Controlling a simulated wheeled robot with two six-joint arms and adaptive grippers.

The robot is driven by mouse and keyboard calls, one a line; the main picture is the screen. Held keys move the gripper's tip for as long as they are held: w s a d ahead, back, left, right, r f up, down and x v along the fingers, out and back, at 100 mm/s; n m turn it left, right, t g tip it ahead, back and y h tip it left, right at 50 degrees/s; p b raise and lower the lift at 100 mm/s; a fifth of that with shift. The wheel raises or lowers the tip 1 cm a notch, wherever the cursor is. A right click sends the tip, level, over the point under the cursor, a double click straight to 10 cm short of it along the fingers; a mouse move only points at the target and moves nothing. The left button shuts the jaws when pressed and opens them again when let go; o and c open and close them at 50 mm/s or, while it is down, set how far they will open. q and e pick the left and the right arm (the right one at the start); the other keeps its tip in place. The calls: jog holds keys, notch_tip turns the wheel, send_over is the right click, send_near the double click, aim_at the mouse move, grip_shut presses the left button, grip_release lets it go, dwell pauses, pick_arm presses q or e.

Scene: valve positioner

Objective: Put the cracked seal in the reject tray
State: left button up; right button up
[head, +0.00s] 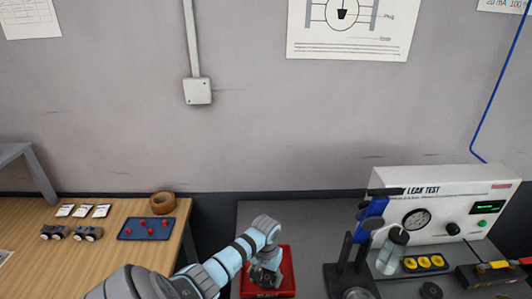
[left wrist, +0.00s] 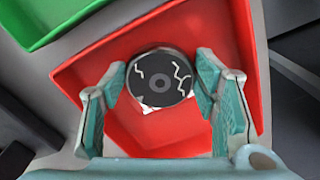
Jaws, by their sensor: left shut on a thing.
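The cracked seal (left wrist: 159,78) is a dark round disc with white jagged crack lines and a grey centre. My left gripper (left wrist: 160,82) is shut on it, with one finger on each side. The red reject tray (left wrist: 190,32) lies below the seal in the left wrist view. In the head view the red tray (head: 287,254) is on the grey bench, and my left gripper (head: 265,274) is over it, pointing down. The seal is too small to make out there. My right gripper is not in view.
A green tray (left wrist: 38,14) is beside the red one. On the grey bench are the leak test unit (head: 445,212), a blue-and-black stand (head: 370,222), a clear bottle (head: 391,252) and a holder with yellow rings (head: 425,263). A blue tray (head: 130,229) and tape roll (head: 162,202) are on the wooden table.

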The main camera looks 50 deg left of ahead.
aim_at(266, 279)
pick_arm(q)
jog(key=o, duration=1.6)
jog(key=shift+c, duration=0.2)
jog(key=shift+r, duration=0.1)
notch_tip(266, 279, up, 12)
jog(key=p, duration=0.2)
